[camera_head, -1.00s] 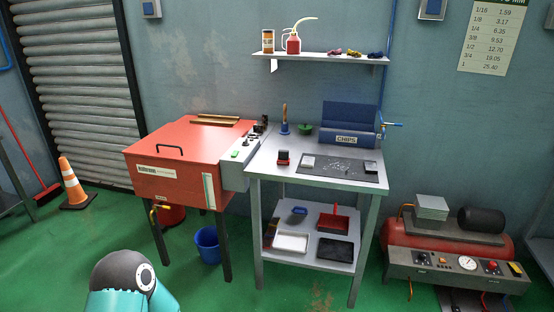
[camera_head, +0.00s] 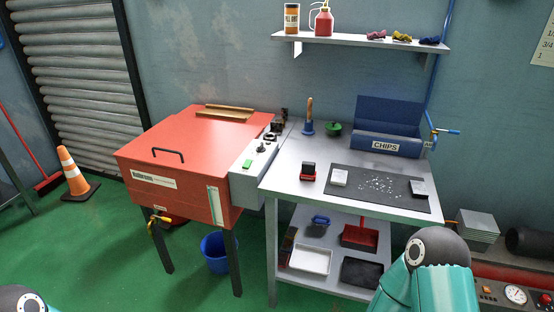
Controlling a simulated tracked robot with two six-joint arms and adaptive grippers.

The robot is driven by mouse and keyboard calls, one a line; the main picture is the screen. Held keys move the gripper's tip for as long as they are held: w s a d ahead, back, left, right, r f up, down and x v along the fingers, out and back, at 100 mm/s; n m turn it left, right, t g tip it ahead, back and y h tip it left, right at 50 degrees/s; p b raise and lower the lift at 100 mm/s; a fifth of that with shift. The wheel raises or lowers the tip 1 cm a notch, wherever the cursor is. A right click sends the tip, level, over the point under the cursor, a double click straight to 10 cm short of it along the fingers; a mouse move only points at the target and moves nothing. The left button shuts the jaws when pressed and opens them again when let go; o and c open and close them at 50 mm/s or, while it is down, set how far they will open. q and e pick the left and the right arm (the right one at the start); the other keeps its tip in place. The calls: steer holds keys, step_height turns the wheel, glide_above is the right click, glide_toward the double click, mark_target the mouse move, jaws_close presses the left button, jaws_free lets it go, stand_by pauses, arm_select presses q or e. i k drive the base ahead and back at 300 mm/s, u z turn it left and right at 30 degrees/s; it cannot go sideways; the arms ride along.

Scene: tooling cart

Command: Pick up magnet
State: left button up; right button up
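The magnet is not certain to me. A small red block with a black top (camera_head: 308,172) stands on the left part of the tooling cart's grey top (camera_head: 290,180) and may be it. A pale block (camera_head: 339,177) and a dark block with a pale top (camera_head: 418,188) sit on a dark mat (camera_head: 385,203), with small bright chips scattered between them. Neither gripper shows. Only teal links of my arms are visible, at the bottom right and in the bottom left corner, apart from these blocks.
A blue CHIPS bin (camera_head: 388,142), a green knobbed item (camera_head: 333,129) and a wooden-handled blue tool (camera_head: 308,127) stand at the cart's back. A red cabinet (camera_head: 190,150) adjoins the left. The lower shelf holds trays. Green floor (camera_head: 110,240) is clear in front.

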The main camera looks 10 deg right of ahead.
mark_target(307, 172)
steer(key=z, duration=0.15)
steer(key=i, duration=0.95)
steer(key=z, duration=0.85)
steer(key=i, duration=0.35)
steer(key=z, duration=0.3)
steer(key=k, duration=0.9)
steer(key=z, duration=0.15)
steer(key=i, duration=0.9)
steer(key=u, duration=0.05)
